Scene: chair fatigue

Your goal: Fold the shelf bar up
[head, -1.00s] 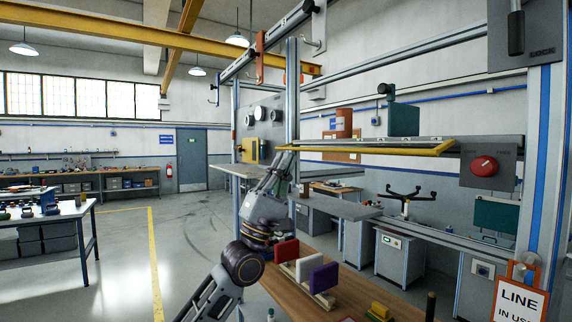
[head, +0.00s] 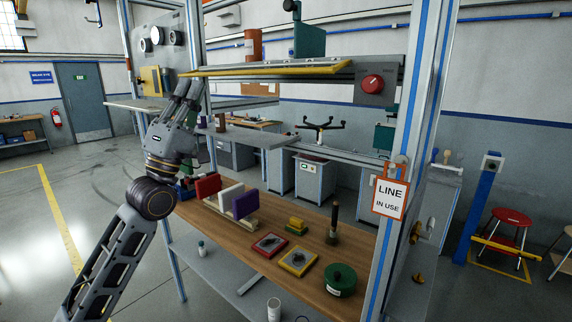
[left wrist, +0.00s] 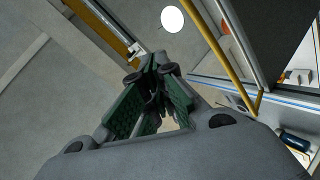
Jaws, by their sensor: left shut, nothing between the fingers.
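The yellow shelf bar (head: 265,70) runs along the front edge of the upper shelf in the head view, roughly level. In the left wrist view the bar (left wrist: 222,52) slants past on the right of the fingers. My left gripper (head: 189,86) is at the bar's left end, with its fingertips just below it in the picture. It is shut and empty; the wrist view shows its green-padded fingers (left wrist: 155,78) together. I cannot tell whether the fingers touch the bar. My right gripper is not in view.
The shelf carries an orange-brown container (head: 253,45) and a teal box (head: 310,40). A red knob (head: 372,84) sits on the grey panel at its right end. A grey ledge (head: 235,137) lies below. The wooden bench (head: 215,222) holds coloured blocks and a green round item (head: 340,279).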

